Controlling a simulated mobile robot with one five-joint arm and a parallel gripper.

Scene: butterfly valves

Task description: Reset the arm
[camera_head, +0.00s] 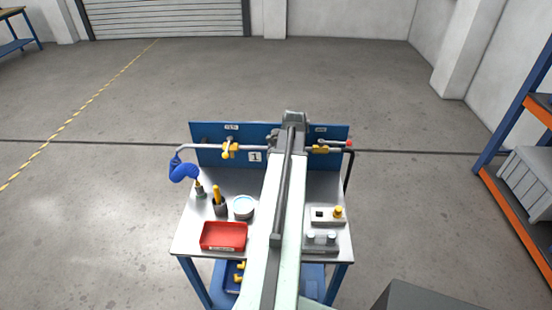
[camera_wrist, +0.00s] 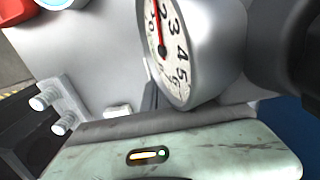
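My arm reaches forward over the middle of the workbench in the head view, up to the blue back panel (camera_head: 215,162). Its far end covers the middle of the panel and of the pipe there. My gripper's fingers cannot be made out in the head view. In the wrist view a dark, blurred shape stands at the right edge, and I cannot tell if it is part of my gripper. A round gauge (camera_wrist: 172,52) with a white dial and a red needle is close to the wrist camera. Yellow-handled valves show left (camera_head: 230,150) and right (camera_head: 320,150) of my arm.
The metal bench holds a red tray (camera_head: 223,236), a dark cup with a yellow-handled tool (camera_head: 219,205), a round light-blue-topped container (camera_head: 243,207) and grey boxes (camera_head: 321,241) at right. A blue curved object (camera_head: 184,172) is at left.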

